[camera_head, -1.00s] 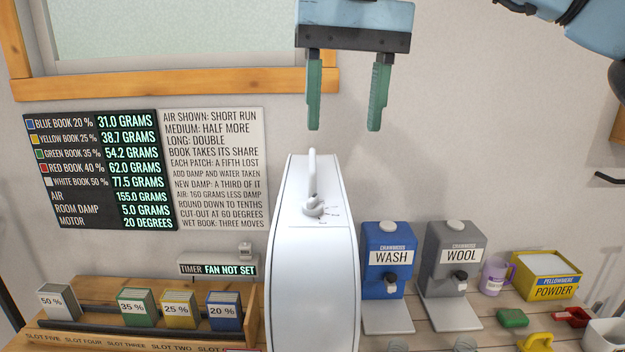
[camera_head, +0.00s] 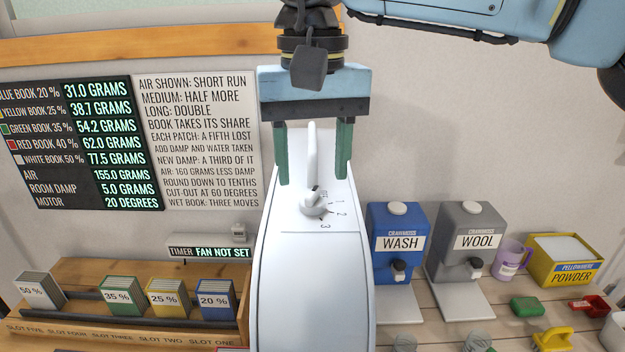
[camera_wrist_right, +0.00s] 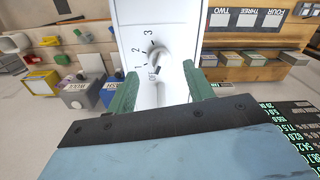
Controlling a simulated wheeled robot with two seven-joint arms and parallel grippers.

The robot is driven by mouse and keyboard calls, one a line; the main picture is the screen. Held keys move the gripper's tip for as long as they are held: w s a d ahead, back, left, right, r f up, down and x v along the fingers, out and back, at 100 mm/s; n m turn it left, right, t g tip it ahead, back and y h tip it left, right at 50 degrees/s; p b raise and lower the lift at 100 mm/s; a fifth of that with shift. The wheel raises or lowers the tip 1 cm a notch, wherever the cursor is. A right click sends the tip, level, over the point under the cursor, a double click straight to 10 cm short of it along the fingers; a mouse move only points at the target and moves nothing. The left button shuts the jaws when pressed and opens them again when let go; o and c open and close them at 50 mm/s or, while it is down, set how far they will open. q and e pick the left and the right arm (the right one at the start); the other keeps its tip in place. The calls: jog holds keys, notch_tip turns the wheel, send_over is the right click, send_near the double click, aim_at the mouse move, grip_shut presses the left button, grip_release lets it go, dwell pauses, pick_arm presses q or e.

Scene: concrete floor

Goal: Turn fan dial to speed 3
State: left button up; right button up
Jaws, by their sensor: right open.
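The white fan housing (camera_head: 312,285) stands upright in the middle of the head view. Its dial (camera_head: 314,203) is a pale round knob on the sloped top, beside printed marks OFF, 1, 2 and 3. In the right wrist view the dial (camera_wrist_right: 158,57) has its pointer towards the OFF side. A white handle (camera_head: 312,152) rises behind the dial. My right gripper (camera_head: 314,180) is open, its green fingers on either side of the handle and just beyond the dial. I cannot tell if the fingers touch anything. My left gripper is not in view.
A blue WASH dispenser (camera_head: 397,275) and a grey WOOL dispenser (camera_head: 465,275) stand right of the fan. A wooden book rack (camera_head: 125,325) stands left. A timer sign (camera_head: 211,253) reads FAN NOT SET. A purple mug (camera_head: 508,258) and yellow powder box (camera_head: 565,270) are farther right.

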aim_at(313, 191)
notch_tip(313, 191, down, 2)
jog(key=shift+f, duration=0.6)
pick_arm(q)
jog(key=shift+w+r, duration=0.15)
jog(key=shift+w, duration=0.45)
pick_arm(e)
jog(key=c, duration=1)
